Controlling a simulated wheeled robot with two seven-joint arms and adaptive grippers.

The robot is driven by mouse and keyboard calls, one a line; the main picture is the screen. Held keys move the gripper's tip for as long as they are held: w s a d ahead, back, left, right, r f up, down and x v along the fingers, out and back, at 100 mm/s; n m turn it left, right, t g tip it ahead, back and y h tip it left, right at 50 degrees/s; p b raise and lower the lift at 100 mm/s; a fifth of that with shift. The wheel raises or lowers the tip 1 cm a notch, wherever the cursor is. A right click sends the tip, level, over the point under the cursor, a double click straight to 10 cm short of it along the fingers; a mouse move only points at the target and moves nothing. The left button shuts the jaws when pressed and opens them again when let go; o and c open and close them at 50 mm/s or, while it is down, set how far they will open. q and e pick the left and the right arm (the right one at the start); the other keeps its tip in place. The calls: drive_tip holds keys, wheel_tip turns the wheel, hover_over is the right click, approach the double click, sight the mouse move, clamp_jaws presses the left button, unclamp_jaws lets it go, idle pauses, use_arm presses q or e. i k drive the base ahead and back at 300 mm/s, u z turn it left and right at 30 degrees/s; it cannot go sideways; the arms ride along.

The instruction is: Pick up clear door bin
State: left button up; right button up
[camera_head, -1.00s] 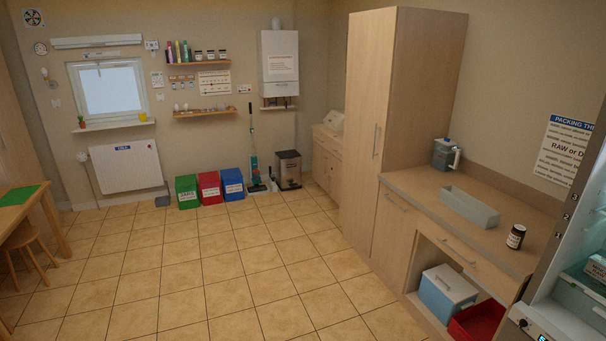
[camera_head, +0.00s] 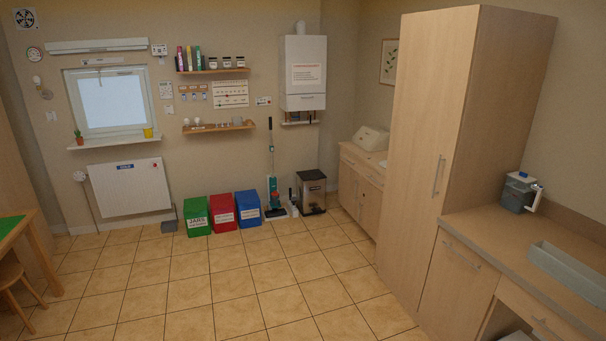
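A clear, pale grey-green open bin (camera_head: 572,274) lies lengthwise on the counter at the right edge of the head view. It looks like a long, shallow trough and is partly cut off by the picture's edge. Neither of my grippers shows in the head view, and nothing is seen touching the bin.
Green (camera_head: 196,215), red (camera_head: 222,212) and blue (camera_head: 249,208) bins line the back wall. The tiled floor (camera_head: 230,285) in the middle is clear.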

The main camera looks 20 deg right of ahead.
sight(588, 284)
drive_tip(key=z, duration=0.3)
drive_tip(key=i, duration=1.65)
drive_tip(key=z, duration=1.25)
drive_tip(key=i, duration=0.9)
drive_tip(key=z, duration=1.05)
